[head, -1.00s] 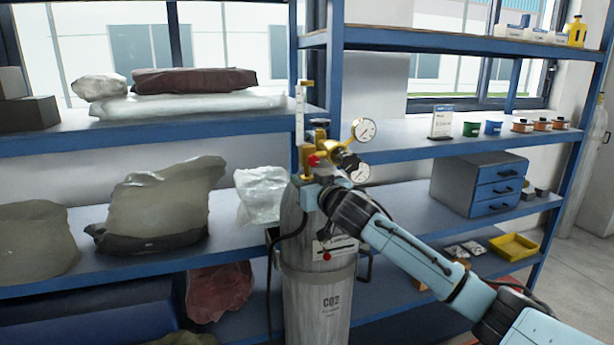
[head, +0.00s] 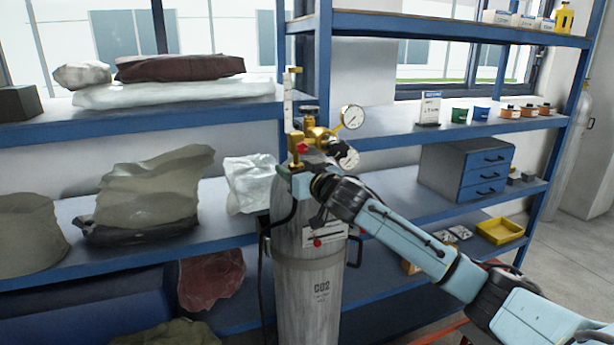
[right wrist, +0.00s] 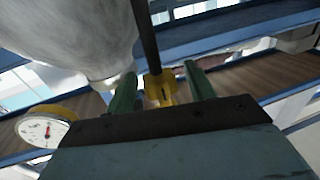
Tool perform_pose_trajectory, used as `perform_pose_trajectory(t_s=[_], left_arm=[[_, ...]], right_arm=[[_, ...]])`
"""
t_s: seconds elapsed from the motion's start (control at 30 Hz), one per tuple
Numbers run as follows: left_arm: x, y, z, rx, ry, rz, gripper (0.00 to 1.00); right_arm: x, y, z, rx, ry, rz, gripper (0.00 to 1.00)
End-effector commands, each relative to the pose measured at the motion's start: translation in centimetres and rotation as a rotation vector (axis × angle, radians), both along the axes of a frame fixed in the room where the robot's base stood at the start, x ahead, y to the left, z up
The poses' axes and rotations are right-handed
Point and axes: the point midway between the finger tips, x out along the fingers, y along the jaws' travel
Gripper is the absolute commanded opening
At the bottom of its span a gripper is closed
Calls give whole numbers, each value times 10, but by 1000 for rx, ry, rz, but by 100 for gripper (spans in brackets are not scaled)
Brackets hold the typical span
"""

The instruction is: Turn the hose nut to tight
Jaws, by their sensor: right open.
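The brass hose nut (right wrist: 160,90) shows in the right wrist view, with the black hose (right wrist: 146,38) running from it. My right gripper (right wrist: 161,88) is open, with one dark green finger on each side of the nut. A gap shows on both sides, wider on the right. In the head view my right gripper (head: 297,173) is at the brass regulator (head: 316,134) on top of the grey CO2 cylinder (head: 308,285). The nut cannot be made out there. The hose (head: 264,285) hangs along the cylinder's left side. My left gripper is not in view.
A clear tube flowmeter (head: 289,105) stands upright at the regulator. Blue shelves (head: 400,205) with bags, a drawer box (head: 467,170) and a yellow tray (head: 500,231) surround the cylinder.

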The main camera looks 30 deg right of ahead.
Motion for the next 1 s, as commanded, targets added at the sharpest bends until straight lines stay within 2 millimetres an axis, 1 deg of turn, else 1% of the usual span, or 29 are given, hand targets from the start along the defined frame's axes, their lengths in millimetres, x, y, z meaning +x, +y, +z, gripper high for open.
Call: perform_pose_trajectory(t_s=[0.17,0.5,0.63,0.8,1.0], left_arm=[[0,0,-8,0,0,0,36],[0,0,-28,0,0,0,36],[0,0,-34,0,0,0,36],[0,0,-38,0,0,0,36],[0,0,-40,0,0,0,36]], right_arm=[[-20,1,-3,-1,0,2,54],[-84,3,-5,-3,3,2,54],[-105,3,-4,-3,2,2,54],[-123,3,-3,-1,3,0,54],[-130,3,-1,-1,1,1,54]])
